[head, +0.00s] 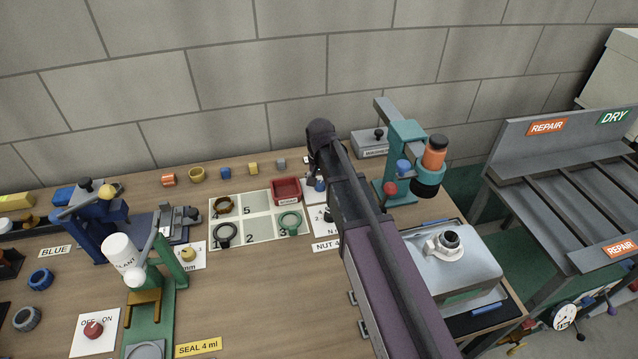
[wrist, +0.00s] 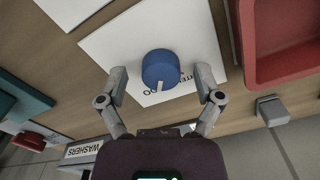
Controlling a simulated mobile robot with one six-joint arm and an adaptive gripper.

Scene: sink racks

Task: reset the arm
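My arm reaches across the bench from the lower right in the head view, with my gripper (head: 314,180) low at the back of the bench. In the wrist view my gripper (wrist: 161,74) is open, its two grey fingers apart on either side of a blue knob (wrist: 160,68) with a white pointer mark. No contact between fingers and knob shows. The knob sits on a white card (wrist: 196,35) with partly hidden lettering.
A red tray (head: 286,188) stands just left of the gripper in the head view. A teal press (head: 405,150) and a grey box (head: 370,145) stand to the right. A numbered mat (head: 258,227) lies left of the arm. Bare wood (head: 270,290) lies at the front.

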